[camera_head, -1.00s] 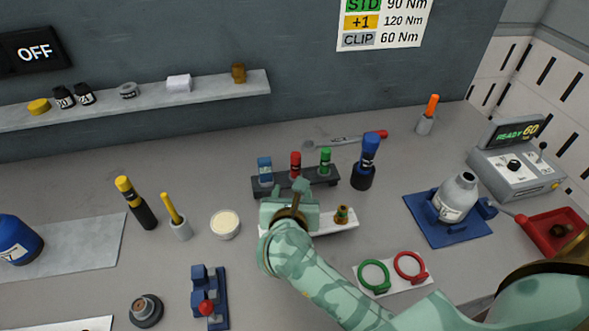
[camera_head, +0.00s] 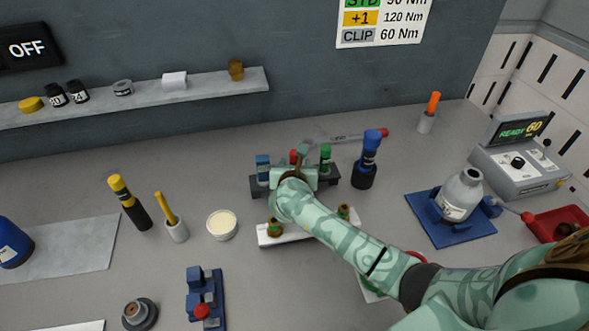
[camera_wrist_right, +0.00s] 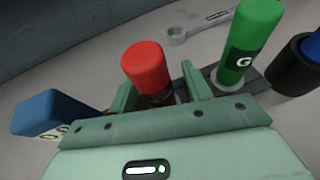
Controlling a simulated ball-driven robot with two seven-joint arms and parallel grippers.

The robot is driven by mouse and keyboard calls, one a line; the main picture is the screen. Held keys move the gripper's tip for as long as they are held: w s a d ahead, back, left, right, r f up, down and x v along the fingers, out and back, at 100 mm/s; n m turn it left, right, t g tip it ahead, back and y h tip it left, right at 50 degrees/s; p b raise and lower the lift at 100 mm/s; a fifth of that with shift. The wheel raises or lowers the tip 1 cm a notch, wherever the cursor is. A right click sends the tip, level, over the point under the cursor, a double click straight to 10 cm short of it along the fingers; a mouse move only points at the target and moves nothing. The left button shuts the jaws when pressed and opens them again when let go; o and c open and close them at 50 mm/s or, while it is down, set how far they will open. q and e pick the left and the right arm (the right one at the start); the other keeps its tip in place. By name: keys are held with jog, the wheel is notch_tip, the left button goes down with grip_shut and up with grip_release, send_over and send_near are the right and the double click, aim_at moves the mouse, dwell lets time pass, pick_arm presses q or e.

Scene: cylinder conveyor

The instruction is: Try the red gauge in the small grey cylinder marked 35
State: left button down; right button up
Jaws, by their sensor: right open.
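The red gauge (camera_head: 294,155) stands in a dark rack (camera_head: 325,187) between a blue gauge (camera_head: 263,168) and a green gauge (camera_head: 325,157). My right gripper (camera_head: 299,168) is at the rack and partly hides it. In the right wrist view the red gauge's cap (camera_wrist_right: 146,67) shows between the open fingers of my right gripper (camera_wrist_right: 160,92). The lower part of the gauge is mostly hidden. A small grey cylinder (camera_head: 459,196) sits in a blue holder (camera_head: 455,236) at the right; its label is too small to read. My left gripper is not in view.
A blue-topped tool in a dark stand (camera_head: 364,175) is right of the rack. A white block with brass fittings (camera_head: 268,240) lies in front, partly under my arm. A torque display unit (camera_head: 515,165) and red tray (camera_head: 553,222) are at the right. A wrench (camera_head: 345,138) lies behind.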

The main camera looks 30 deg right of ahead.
jog(key=shift+c, duration=0.3)
grip_shut()
jog(key=shift+r, duration=0.1)
